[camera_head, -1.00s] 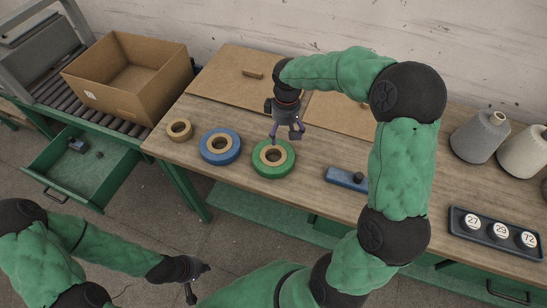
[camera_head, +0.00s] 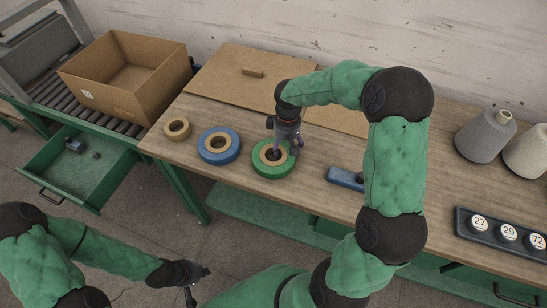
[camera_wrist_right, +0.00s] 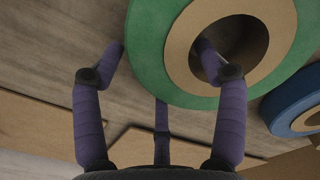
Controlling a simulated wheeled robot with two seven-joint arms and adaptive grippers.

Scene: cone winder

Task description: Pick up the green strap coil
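The green strap coil (camera_head: 264,171) lies flat on the wooden table, with a tan core around an open hole. It also shows large in the right wrist view (camera_wrist_right: 150,50). My right gripper (camera_head: 285,154) is over the coil, fingers pointing down. In the right wrist view the gripper (camera_wrist_right: 160,55) has its fingers spread apart, one by the coil's outer edge and one in the core's hole. The coil's band lies between them, and I see no clear grip on it. My left gripper (camera_head: 197,285) hangs low at the bottom left, away from the table; its finger opening is too small to tell.
A blue strap coil (camera_head: 205,150) lies just left of the green one, with a small tan ring (camera_head: 177,129) beyond it. A blue block (camera_head: 345,178) lies to the right. A cardboard box (camera_head: 128,98) stands on the roller conveyor. Yarn cones (camera_head: 482,137) stand at far right.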

